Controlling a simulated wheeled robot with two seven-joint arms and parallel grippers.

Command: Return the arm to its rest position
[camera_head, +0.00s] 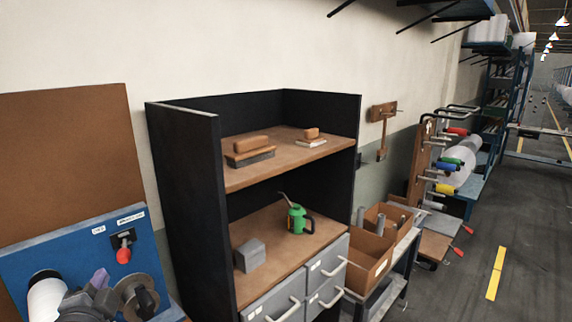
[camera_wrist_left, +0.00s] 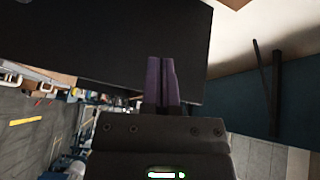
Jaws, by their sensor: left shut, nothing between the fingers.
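My left gripper (camera_head: 98,278) shows at the lower left of the head view, its purple fingertips in front of the blue panel (camera_head: 70,243). In the left wrist view my left gripper (camera_wrist_left: 162,82) has its two purple fingers together with nothing between them. A large dark surface (camera_wrist_left: 110,40) fills much of the background beyond the fingers. Most of my left arm is out of frame. My right gripper is in neither view.
The black shelf unit (camera_head: 185,190) stands right of my gripper, holding brushes, a green oil can (camera_head: 298,219) and a grey block (camera_head: 249,256). A red-knobbed switch (camera_head: 123,255) is on the blue panel close by. Open floor (camera_head: 465,265) lies at the right.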

